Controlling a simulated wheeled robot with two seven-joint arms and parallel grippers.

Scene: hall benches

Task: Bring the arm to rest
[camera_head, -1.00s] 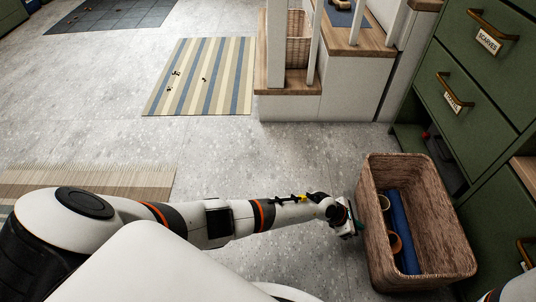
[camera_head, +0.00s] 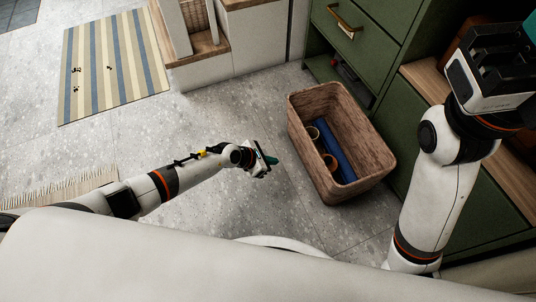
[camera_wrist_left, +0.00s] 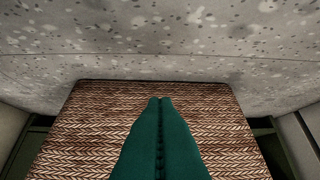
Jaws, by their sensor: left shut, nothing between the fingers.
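My left gripper (camera_head: 272,160) is low over the floor, left of a woven basket (camera_head: 302,125), with a gap between them in the head view. Its teal fingers are pressed together and empty. In the left wrist view the shut fingers (camera_wrist_left: 160,100) point toward the basket's woven outer wall (camera_wrist_left: 85,115). My right arm stands raised at the right of the head view. Its gripper (camera_head: 528,28) is at the top right corner, partly cut off by the frame, so its opening cannot be made out.
The basket holds a rolled blue item (camera_head: 335,148) and round brownish items (camera_head: 330,162). Green drawers (camera_head: 365,25) with a wooden ledge (camera_head: 510,170) stand to the right. A striped rug (camera_head: 112,60) and a fringed mat (camera_head: 65,188) lie on the left. The grey floor between is clear.

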